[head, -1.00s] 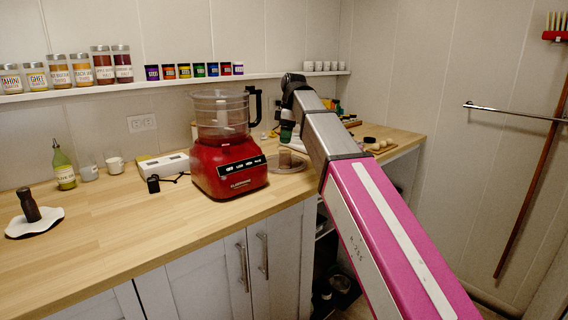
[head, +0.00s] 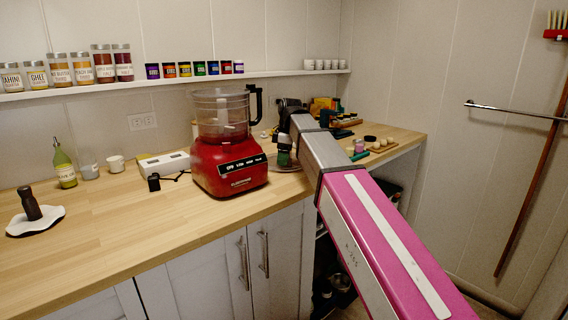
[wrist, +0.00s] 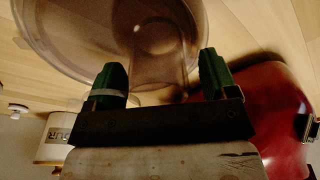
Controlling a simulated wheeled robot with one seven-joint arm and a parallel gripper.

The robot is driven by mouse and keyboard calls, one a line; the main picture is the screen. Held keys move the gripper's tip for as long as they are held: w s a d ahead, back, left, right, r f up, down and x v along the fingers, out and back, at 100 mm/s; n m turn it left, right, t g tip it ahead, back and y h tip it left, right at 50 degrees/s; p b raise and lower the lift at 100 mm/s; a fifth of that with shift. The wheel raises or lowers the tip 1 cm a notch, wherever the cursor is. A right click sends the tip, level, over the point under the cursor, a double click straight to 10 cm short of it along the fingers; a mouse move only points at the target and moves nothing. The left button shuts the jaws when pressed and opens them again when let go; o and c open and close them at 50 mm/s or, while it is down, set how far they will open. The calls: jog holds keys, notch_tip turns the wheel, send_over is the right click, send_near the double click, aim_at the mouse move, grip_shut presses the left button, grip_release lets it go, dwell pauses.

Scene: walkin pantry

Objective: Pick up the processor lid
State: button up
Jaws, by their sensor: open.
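The processor lid is a clear, brownish round piece with a raised feed tube, lying on the counter just right of the red food processor (head: 228,165). In the wrist view the lid (wrist: 75,35) fills the upper left, and its tube stands between the fingers. In the head view my gripper (head: 284,160) is over the lid and hides most of it. The wrist view shows my gripper (wrist: 162,75) open, with green fingers on both sides of the tube. I cannot tell whether either finger touches it.
The food processor with its clear bowl stands close on the left of my gripper; its red base (wrist: 275,115) also shows in the wrist view.

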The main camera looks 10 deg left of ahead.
jog(key=c, duration=1.1)
jog(key=shift+c, duration=0.2)
jog(key=shift+r, duration=0.1)
